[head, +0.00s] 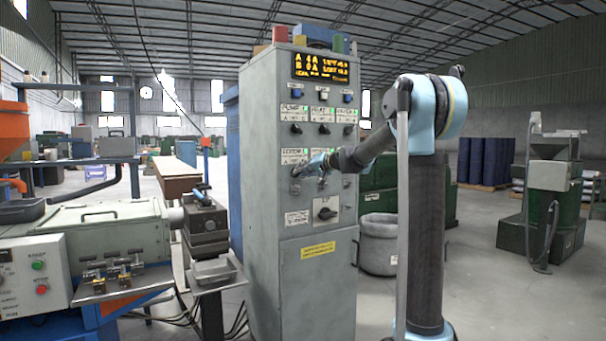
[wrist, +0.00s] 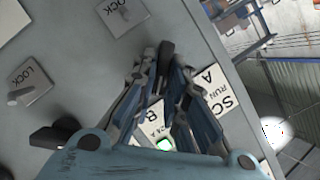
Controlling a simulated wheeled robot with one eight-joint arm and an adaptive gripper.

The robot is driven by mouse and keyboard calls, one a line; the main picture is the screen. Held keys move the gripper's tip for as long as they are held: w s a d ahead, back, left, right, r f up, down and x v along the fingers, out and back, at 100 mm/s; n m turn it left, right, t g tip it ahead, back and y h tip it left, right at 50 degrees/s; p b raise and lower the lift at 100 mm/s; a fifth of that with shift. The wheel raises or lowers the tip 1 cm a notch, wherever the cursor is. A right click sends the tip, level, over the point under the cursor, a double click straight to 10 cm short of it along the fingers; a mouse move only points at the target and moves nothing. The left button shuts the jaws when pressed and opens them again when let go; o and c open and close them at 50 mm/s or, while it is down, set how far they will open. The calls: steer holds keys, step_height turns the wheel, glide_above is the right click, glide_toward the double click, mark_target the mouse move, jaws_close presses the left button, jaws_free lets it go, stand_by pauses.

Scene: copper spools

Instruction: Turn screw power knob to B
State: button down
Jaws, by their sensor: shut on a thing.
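The grey control cabinet (head: 295,245) stands in the middle of the head view, with rows of labelled knobs on its front. My gripper (head: 299,169) is at the left of the lower knob row, by the screw label (head: 294,156), and covers the knob there. In the wrist view, the blue-grey fingers of my gripper (wrist: 164,68) are closed around the black screw power knob (wrist: 167,49). Only its dark end shows between the fingertips. The screw label (wrist: 217,88) with the letter A is right of the fingers; a B label (wrist: 150,118) is partly hidden between them. The knob's exact setting is hidden.
Another black knob (wrist: 54,136) and a silver lock switch (wrist: 22,94) are left of the fingers in the wrist view. A lit display (head: 325,67) tops the cabinet. A machine (head: 95,240) stands close on the left, and a grey bin (head: 378,243) behind right.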

steer(key=c, duration=1.7)
jaws_free()
steer(key=shift+w+a+f, duration=0.1)
steer(key=shift+o, duration=0.5)
steer(key=shift+w+a+f, duration=0.1)
steer(key=shift+w+f, duration=0.1)
steer(key=shift+s+r, duration=0.1)
steer(key=shift+s, duration=0.05)
steer(key=v, duration=1.2)
